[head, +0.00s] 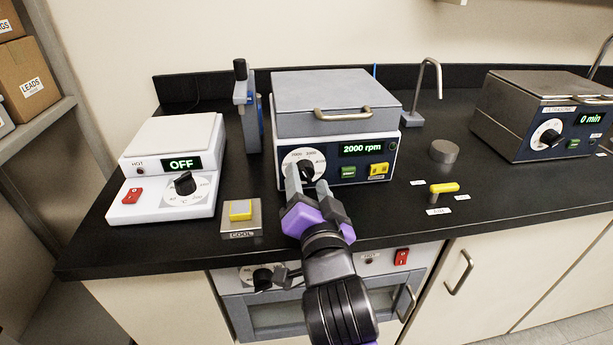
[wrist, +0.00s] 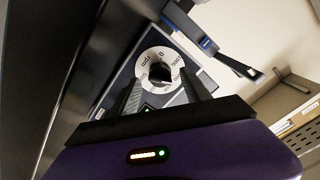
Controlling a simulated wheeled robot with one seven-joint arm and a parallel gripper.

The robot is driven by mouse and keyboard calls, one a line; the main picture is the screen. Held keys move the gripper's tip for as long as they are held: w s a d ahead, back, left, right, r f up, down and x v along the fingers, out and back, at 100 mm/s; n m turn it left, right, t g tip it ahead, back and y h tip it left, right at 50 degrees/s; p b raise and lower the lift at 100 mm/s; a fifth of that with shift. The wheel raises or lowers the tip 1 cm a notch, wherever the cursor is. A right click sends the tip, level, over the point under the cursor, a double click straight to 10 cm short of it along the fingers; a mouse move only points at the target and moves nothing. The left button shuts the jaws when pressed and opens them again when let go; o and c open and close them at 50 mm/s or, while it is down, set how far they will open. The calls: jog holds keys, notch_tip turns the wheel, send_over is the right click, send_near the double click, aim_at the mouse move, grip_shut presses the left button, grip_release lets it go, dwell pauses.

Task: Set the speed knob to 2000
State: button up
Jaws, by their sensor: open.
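The speed knob (head: 306,171) is a black knob on a white dial at the left of the centrifuge-like box's (head: 335,120) dark front panel. The green display (head: 361,149) above right of it reads 2000 rpm. My gripper (head: 307,188) is in front of the dial, its fingers pointing at the knob. In the wrist view, the knob (wrist: 160,75) shows between and just beyond the open fingertips (wrist: 160,88). The fingers are apart, one on each side, and I cannot tell whether either touches the knob. The fingers partly cover the dial's lower marks.
A white hot plate (head: 165,165) reading OFF stands at the left, with a yellow-topped COOL block (head: 241,217) beside it. Green (head: 348,172) and yellow (head: 378,169) buttons sit right of the knob. A grey ultrasonic bath (head: 540,112) stands at the far right.

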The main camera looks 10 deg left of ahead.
jog(key=shift+p+v, duration=0.3)
jog(key=shift+v, duration=3.45)
jog(key=s+d+r+n+t+y, duration=0.1)
jog(key=s+n, duration=0.1)
jog(key=s, duration=0.3)
jog(key=s+d+r+n+y, duration=0.1)
jog(key=s+r+n, duration=0.15)
jog(key=s, duration=0.25)
jog(key=s+d+f+g+h+p, duration=0.1)
jog(key=s+d+f+h+p, duration=0.2)
jog(key=s+d, duration=0.8)
jog(key=s+d+f+g+h+p, duration=0.2)
jog(key=s+d+f+h+p, duration=0.2)
jog(key=s+d+f, duration=0.3)
jog(key=s+d+p, duration=0.1)
jog(key=s+d, duration=0.3)
jog(key=s, duration=0.4)
jog(key=shift+s+g, duration=0.3)
jog(key=shift+s, duration=0.1)
